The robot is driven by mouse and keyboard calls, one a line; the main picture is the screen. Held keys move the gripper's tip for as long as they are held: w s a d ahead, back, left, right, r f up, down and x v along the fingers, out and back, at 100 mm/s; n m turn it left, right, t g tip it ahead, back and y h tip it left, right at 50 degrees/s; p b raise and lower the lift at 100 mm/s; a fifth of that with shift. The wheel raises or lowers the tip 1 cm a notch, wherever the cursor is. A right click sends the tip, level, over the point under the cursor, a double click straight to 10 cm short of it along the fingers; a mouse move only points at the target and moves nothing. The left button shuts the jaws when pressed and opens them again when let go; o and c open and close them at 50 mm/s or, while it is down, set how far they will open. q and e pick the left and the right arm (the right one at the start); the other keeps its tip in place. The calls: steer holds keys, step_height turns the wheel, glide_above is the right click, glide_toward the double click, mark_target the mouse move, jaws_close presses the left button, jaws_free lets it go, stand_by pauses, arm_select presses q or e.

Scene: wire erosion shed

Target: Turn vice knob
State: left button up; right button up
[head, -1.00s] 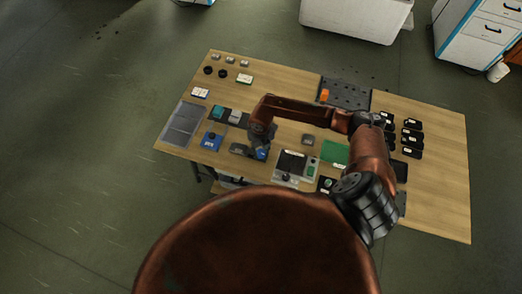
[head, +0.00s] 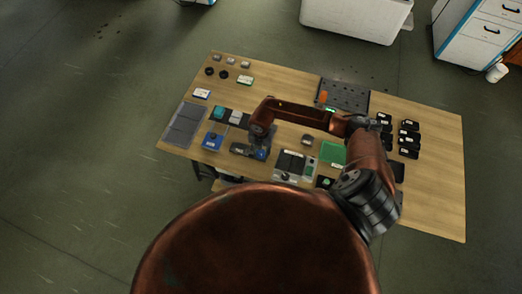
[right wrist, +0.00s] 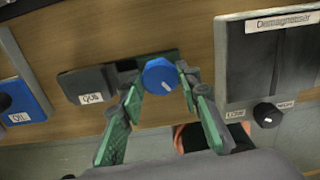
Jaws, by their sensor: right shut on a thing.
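The vice knob (right wrist: 160,76) is a round blue knob with a small white mark on its face. It sits at the right end of a dark grey vice (right wrist: 85,84) with a white label. In the right wrist view my right gripper (right wrist: 163,88) has its green-padded fingers on either side of the knob and is shut on it. In the head view the right gripper (head: 259,143) reaches down over the bench beside the blue knob (head: 261,155), partly covering that area. The left gripper is not in view.
The demagnetiser (right wrist: 268,60), with a black knob, stands right of the vice; a blue box (right wrist: 25,95) with a black knob stands left. The wooden table (head: 435,190) also holds a perforated dark plate (head: 348,92), a green mat (head: 333,153) and several black parts (head: 410,130).

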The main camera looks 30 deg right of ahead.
mark_target(261, 152)
steer(key=shift+w+d+r+m, duration=0.1)
steer(key=shift+w+r+m, duration=0.1)
steer(key=shift+w+m, duration=0.1)
steer(key=o, duration=0.8)
steer(key=shift+c, duration=0.2)
steer(key=o, duration=0.4)
steer(key=shift+s+f, duration=0.1)
steer(key=shift+s, duration=0.15)
step_height(261, 152, up, 12)
